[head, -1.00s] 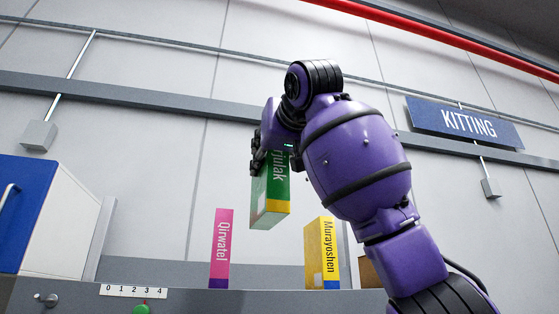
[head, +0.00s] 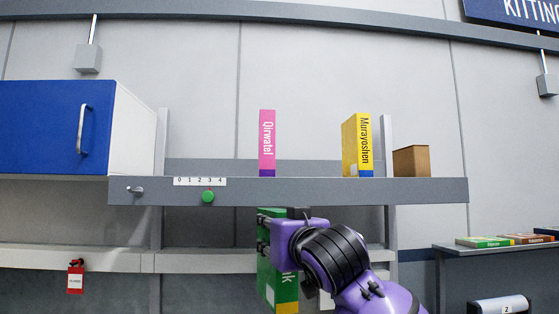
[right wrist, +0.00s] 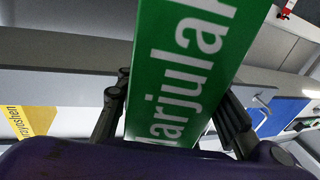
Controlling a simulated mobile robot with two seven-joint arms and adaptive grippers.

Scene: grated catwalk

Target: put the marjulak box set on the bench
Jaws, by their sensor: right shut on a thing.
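The green marjulak box set (head: 281,285), with a yellow band at its lower end, hangs upright in my right gripper (head: 264,234). It is below the grey shelf's front edge, and my gripper and wrist cover part of it. In the right wrist view the green box (right wrist: 190,65) with white lettering sits between the two black fingers (right wrist: 168,118), which are shut on it. A grey bench-like surface (head: 480,252) stands at the right; I cannot tell whether it is the bench. My left gripper is not in view.
The grey shelf (head: 420,190) carries a pink Qirwatel box (head: 267,140), a yellow Murayoshen box (head: 350,145) and a brown box (head: 411,161). A blue-doored cabinet (head: 50,125) stands at left. Flat boxes (head: 485,242) lie on the right surface. A pale ledge (head: 200,262) runs below the shelf.

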